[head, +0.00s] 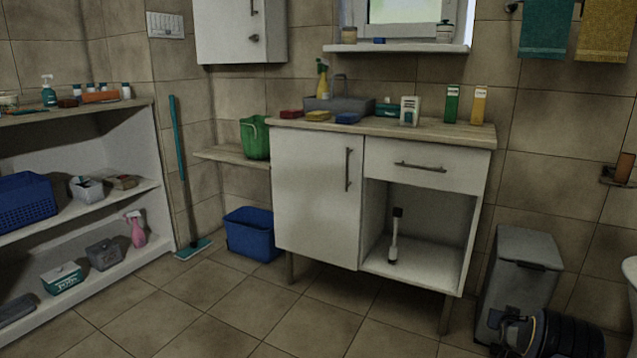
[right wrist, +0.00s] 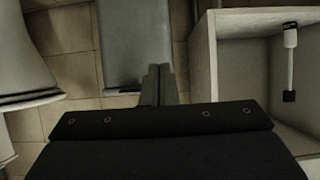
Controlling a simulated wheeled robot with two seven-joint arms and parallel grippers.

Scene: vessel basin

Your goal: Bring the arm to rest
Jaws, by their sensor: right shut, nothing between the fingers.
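My right arm comes in at the bottom right of the head view, with its dark gripper (head: 497,332) low in front of the grey bin (head: 520,270). In the right wrist view the two fingers of this gripper (right wrist: 160,70) are together and hold nothing. The bin also shows beyond the fingertips there (right wrist: 130,40). My left gripper is in neither view.
A white cabinet (head: 318,198) with a wooden top stands mid-room; its open compartment holds a white-handled item with a dark end (head: 394,238). A blue bucket (head: 251,233) sits left of it. Shelves (head: 140,190) line the left wall. The front floor is clear.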

